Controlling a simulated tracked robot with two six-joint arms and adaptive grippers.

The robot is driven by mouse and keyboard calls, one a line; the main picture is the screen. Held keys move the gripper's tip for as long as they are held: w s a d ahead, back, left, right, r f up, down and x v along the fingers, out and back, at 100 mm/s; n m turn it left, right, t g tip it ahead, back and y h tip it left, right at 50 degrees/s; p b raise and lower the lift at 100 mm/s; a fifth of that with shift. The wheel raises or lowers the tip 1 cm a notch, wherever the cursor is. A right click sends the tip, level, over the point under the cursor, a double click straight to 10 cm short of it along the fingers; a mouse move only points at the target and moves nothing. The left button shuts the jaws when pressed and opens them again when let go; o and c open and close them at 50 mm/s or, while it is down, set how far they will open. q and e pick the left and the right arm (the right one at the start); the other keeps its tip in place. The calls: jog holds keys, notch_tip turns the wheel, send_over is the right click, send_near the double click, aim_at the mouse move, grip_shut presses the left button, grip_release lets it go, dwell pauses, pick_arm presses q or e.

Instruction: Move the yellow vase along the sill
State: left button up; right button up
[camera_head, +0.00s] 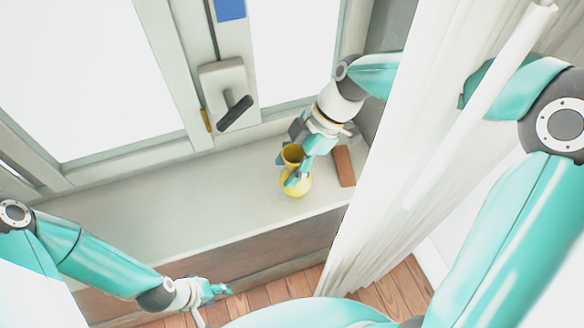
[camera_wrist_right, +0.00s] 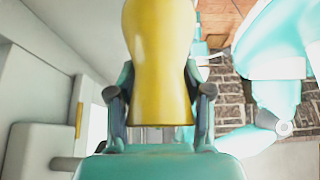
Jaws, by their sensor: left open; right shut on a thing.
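The yellow vase (camera_head: 297,187) is at the right part of the pale window sill (camera_head: 150,212) in the head view. My right gripper (camera_head: 295,168) is shut on the vase and hides part of its middle. In the right wrist view, the vase (camera_wrist_right: 160,60) fills the space between the two fingers of my right gripper (camera_wrist_right: 160,112). I cannot tell whether the vase touches the sill. My left gripper (camera_head: 222,291) is open and empty, low in front of the sill, away from the vase.
A reddish-brown block (camera_head: 344,166) lies on the sill just right of the vase. A white curtain (camera_head: 400,170) hangs at the sill's right end. The window handle (camera_head: 234,113) juts out above the sill. The sill is clear left of the vase.

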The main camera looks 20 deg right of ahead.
jog(key=shift+f, duration=0.75)
jog(key=o, duration=1.5)
jog(key=shift+c, duration=0.2)
jog(key=v, duration=1.2)
